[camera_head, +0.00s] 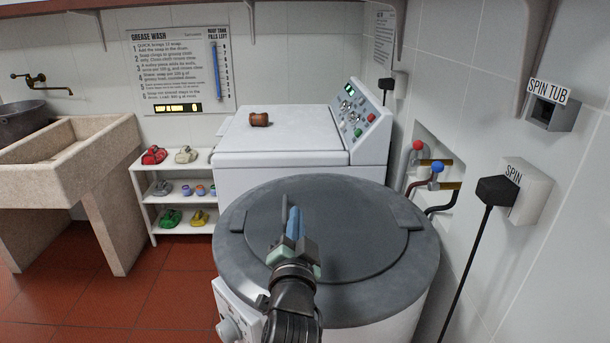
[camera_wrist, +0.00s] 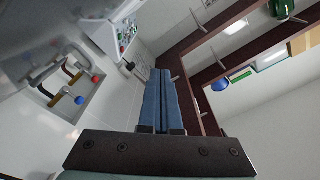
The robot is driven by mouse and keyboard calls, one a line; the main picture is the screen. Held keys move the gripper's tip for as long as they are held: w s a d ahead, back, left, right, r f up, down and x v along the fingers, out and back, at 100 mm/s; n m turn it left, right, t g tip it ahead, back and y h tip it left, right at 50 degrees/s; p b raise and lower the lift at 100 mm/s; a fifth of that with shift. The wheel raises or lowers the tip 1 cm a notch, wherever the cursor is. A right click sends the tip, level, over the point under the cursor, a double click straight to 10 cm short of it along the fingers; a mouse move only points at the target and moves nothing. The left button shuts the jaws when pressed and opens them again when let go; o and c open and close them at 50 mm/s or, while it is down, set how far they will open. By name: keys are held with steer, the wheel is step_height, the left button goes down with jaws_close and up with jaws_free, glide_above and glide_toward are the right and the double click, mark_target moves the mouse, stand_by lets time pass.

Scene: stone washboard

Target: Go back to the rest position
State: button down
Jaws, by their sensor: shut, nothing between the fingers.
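My gripper (camera_head: 290,222) points up and away in front of the grey lid (camera_head: 350,230) of the round spin tub (camera_head: 385,325) in the head view. Its fingers are together with nothing between them. In the wrist view the blue fingers (camera_wrist: 158,100) lie side by side, and the camera looks toward the wall and upper shelves. I cannot tell the exact height of the gripper above the lid.
A white washing machine (camera_head: 265,180) stands behind the tub, with a brown object (camera_head: 259,119) on top. Left are a small shelf (camera_head: 150,213) of coloured items and a stone sink (camera_head: 95,150). Right, red and blue-knobbed taps (camera_head: 437,167) and a black plug (camera_head: 496,190) line the wall.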

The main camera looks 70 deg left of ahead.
steer(key=shift+d+f, duration=0.1)
steer(key=shift+d, duration=0.05)
steer(key=w+d+r+m+t+h+p, duration=0.1)
steer(key=w+d+r+t+p, duration=0.3)
steer(key=w+d+r, duration=0.6)
steer(key=w+d+r+t+h+p, duration=0.2)
steer(key=w+d+r+t, duration=0.5)
steer(key=d+r, duration=0.7)
steer(key=s+d+r+m+t+h+p, duration=0.2)
steer(key=d+r+t+h, duration=0.3)
steer(key=d+r, duration=0.8)
steer(key=s+d+r+m+t+h+p, duration=0.2)
steer(key=s+d+r+t+h+p, duration=0.1)
steer(key=d+r+h, duration=0.6)
steer(key=d+r+t+p, duration=0.1)
steer(key=d+r+t, duration=0.1)
steer(key=d+r, duration=0.2)
steer(key=shift+s+d+m, duration=0.3)
steer(key=shift+s+d, duration=0.05)
steer(key=shift+d, duration=0.25)
steer(key=shift+a, duration=0.1)
